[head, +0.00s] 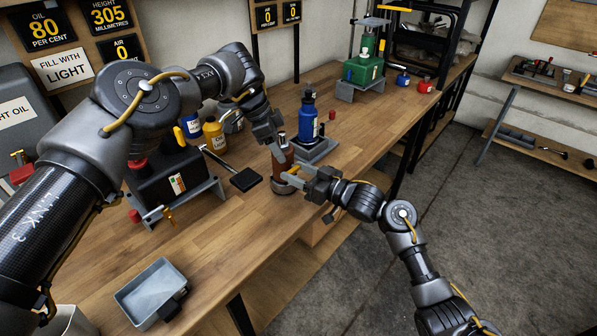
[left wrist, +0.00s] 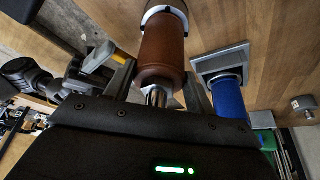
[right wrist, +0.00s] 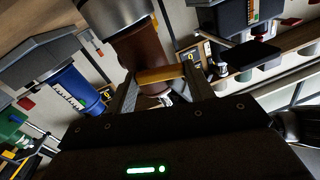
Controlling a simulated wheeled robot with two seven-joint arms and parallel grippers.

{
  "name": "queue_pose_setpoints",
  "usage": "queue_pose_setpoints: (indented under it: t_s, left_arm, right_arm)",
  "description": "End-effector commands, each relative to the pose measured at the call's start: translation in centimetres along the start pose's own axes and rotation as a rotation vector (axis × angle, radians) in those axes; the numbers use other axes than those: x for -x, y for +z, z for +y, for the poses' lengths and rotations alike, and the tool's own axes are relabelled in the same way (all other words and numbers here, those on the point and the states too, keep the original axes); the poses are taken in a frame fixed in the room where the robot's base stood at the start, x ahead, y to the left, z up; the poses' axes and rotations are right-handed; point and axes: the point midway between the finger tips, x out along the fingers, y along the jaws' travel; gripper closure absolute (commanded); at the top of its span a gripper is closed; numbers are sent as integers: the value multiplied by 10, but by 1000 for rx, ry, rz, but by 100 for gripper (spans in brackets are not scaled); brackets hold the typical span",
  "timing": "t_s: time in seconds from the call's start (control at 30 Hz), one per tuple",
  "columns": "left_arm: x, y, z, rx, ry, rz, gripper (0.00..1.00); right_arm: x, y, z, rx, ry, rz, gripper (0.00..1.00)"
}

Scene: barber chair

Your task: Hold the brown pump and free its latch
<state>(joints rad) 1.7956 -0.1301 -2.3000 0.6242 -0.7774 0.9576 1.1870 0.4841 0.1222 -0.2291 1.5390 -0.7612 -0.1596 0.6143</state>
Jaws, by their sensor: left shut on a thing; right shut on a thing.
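The brown pump (head: 283,158) stands upright on the wooden bench in a pale metal base. My left gripper (head: 279,139) reaches it from above and is shut on its upper end. In the left wrist view the brown body (left wrist: 165,48) and its silver neck lie between the fingers. My right gripper (head: 301,178) is low at the pump's right side, shut on a yellow-orange latch lever (right wrist: 160,74). The lever lies across between its fingertips, close to the brown body in the right wrist view. Whether the latch is free cannot be told.
A blue pump (head: 307,120) stands on a grey base just behind. A black box (head: 167,180) and a black-headed tool (head: 246,179) are to the left. A grey tray (head: 151,291) is at the front left. The bench is clear between the tray and the brown pump.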

Motion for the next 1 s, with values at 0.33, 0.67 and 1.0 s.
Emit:
queue_pose_setpoints:
  t_s: [0.33,0.67,1.0]
  left_arm:
    - [2,0,0,1,0,1,100]
    - [2,-1,0,0,-2,2,100]
    - [2,-1,-1,-1,-2,2,100]
  right_arm:
    - [1,2,2,14,6,-4,40]
    - [1,1,1,13,3,-2,25]
    - [39,2,2,15,4,-3,25]
